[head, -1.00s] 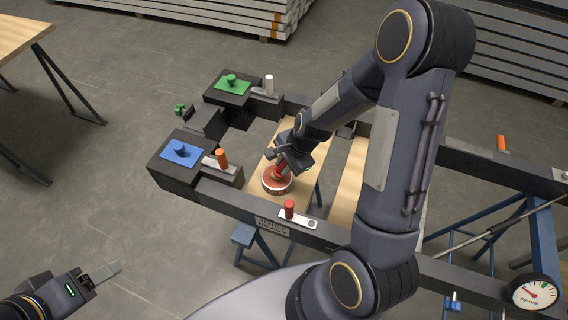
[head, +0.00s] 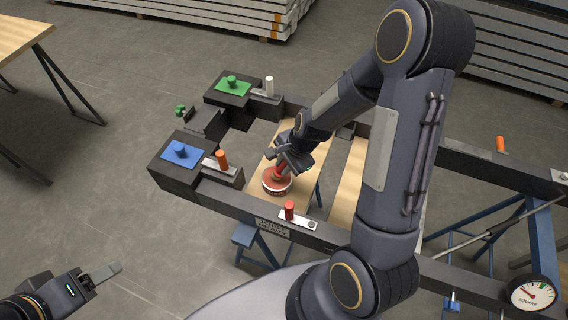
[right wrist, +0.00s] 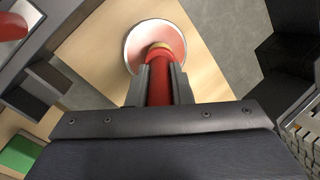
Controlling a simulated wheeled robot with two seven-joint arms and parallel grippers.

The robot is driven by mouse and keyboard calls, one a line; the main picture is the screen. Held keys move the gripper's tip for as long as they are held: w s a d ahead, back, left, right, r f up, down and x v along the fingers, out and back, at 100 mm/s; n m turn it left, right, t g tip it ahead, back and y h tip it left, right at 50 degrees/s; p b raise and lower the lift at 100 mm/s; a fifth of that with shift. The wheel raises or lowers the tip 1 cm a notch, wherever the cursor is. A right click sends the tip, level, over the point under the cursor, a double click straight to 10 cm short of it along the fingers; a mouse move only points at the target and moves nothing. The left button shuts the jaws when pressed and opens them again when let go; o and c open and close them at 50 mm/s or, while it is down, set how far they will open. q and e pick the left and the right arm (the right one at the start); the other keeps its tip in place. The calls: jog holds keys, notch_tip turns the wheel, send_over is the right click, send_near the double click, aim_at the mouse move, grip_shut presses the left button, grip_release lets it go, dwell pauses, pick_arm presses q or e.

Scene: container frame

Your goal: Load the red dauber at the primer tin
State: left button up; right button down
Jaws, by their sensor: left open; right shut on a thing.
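The primer tin (head: 276,189), a round tin with red primer in it, stands on a wooden board inside the dark frame. My right gripper (head: 283,163) is above it, shut on the red dauber (head: 279,171). In the right wrist view the dauber's red handle (right wrist: 159,82) is between the fingers, and its yellowish lower end is over the primer in the tin (right wrist: 142,34). The dauber's tip is hidden, so I cannot tell how deep it is. My left gripper (head: 104,273) is open and empty at the lower left, away from the frame.
A blue plate (head: 182,153) and a green plate (head: 233,86) sit on dark blocks at the frame's left. Orange (head: 221,160), white (head: 269,85) and red (head: 290,210) pegs stand on the frame. A gauge (head: 531,294) is at the lower right.

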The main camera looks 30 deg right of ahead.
jog(key=shift+r+p, duration=2.5)
jog(key=shift+r, duration=0.65)
